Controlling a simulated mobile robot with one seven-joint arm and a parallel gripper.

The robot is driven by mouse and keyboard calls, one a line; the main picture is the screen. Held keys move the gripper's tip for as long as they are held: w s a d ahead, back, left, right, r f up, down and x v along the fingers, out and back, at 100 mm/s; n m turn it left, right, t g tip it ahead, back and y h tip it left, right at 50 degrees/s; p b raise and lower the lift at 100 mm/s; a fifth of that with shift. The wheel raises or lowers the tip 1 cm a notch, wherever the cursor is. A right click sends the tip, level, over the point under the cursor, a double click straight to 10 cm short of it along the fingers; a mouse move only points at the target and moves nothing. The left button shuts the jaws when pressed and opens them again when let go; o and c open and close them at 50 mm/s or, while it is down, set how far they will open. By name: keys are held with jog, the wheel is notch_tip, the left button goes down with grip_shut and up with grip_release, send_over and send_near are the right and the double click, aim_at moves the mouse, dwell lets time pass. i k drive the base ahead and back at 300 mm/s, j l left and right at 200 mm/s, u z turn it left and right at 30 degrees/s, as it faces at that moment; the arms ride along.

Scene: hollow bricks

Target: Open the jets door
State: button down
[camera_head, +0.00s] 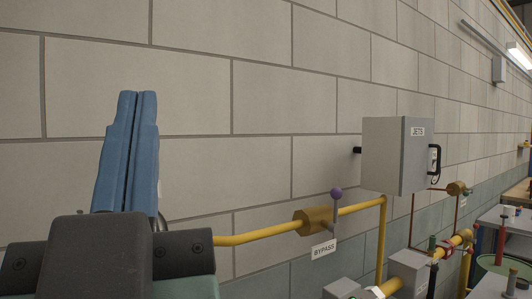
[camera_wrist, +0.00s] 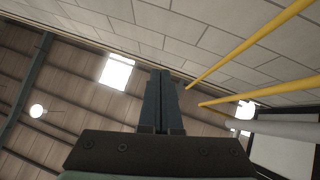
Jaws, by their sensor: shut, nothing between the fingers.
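The jets box (camera_head: 397,155) is a grey cabinet on the brick wall, right of centre in the head view. A white label reading JETS (camera_head: 417,131) sits near the top of its door. A black handle (camera_head: 435,163) is on the door's right side, and the door appears closed. My gripper (camera_head: 139,97) stands upright at the left of the head view, with its blue fingers together and empty. It is well to the left of the box and apart from it. In the wrist view the shut fingers (camera_wrist: 161,75) point up toward the ceiling. The box cannot be made out there.
A yellow pipe (camera_head: 265,233) runs along the wall to a brass valve with a purple-knobbed lever (camera_head: 337,193) and a BYPASS label (camera_head: 323,250). More pipes, valves and grey boxes (camera_head: 409,270) stand below the jets box. Benches (camera_head: 504,219) are at the far right.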

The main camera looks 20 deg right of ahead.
aim_at(417, 145)
jog(key=i+l, duration=0.1)
jog(key=l, duration=0.3)
jog(key=i+l, duration=0.1)
jog(key=l, duration=0.3)
jog(key=i+l, duration=0.15)
jog(key=l, duration=0.25)
jog(key=i+l, duration=0.1)
jog(key=l, duration=0.3)
jog(key=i+l+z, duration=0.1)
jog(key=l, duration=0.3)
jog(key=i+l, duration=0.1)
jog(key=l, duration=0.3)
jog(key=i+l, duration=0.15)
jog(key=l, duration=0.25)
jog(key=i+l, duration=0.1)
jog(key=l, duration=0.3)
